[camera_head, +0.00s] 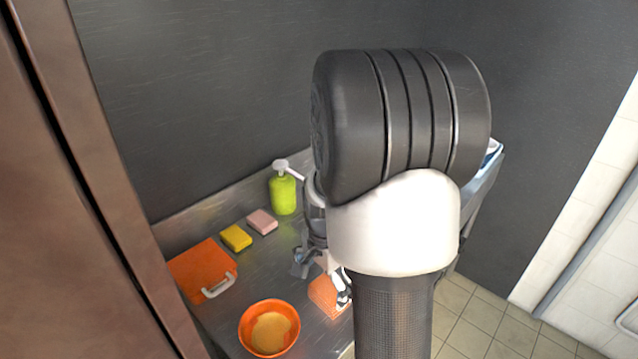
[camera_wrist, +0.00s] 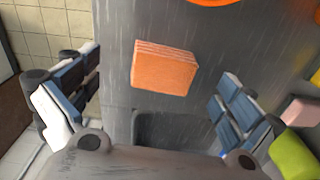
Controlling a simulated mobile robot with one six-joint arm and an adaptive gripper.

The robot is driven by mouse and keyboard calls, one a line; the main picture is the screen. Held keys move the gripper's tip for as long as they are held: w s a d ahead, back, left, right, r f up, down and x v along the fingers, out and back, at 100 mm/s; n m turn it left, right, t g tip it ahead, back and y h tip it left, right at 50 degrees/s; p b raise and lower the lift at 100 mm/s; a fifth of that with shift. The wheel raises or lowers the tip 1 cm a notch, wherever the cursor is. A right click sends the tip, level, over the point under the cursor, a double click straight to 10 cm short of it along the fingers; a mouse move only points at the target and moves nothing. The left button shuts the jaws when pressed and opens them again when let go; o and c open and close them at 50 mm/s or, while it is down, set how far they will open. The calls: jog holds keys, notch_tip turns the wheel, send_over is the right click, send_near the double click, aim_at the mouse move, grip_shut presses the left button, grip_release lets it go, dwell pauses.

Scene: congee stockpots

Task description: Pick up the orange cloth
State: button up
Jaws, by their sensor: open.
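The orange cloth (camera_wrist: 163,67), a folded block with layered edges, lies flat on the steel counter in the wrist view. In the head view the cloth (camera_head: 323,295) is partly covered by my gripper (camera_head: 321,281). In the wrist view my gripper (camera_wrist: 157,82) is open and empty. Its two fingers are spread wide, one on each side of the picture, with the cloth between and ahead of them. I see no contact between fingers and cloth.
An orange bowl (camera_head: 269,328) with tan contents stands left of the cloth. An orange item with a pale handle (camera_head: 203,268), a yellow sponge (camera_head: 236,238), a pink sponge (camera_head: 262,222) and a green pump bottle (camera_head: 283,194) line the back. A dark recess (camera_wrist: 175,128) shows near the cloth.

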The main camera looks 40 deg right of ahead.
aim_at(329, 289)
jog(key=f+b, duration=0.1)
jog(key=f, duration=0.1)
jog(key=d+f, duration=0.1)
jog(key=f, duration=0.1)
jog(key=d+f+b, duration=0.1)
jog(key=f, duration=0.1)
jog(key=shift+w+b, duration=0.3)
jog(key=shift+d+f, duration=0.15)
jog(key=shift+w+d+f, duration=0.2)
jog(key=shift+w+d, duration=0.15)
jog(key=shift+d, duration=0.25)
jog(key=shift+c, duration=0.5)
jog(key=shift+s+a+r, duration=0.1)
jog(key=shift+s+a, duration=0.1)
jog(key=shift+a, duration=0.15)
jog(key=shift+c, duration=1.3)
jog(key=shift+d, duration=0.1)
jog(key=shift+c, duration=1.3)
jog(key=c, duration=0.5)
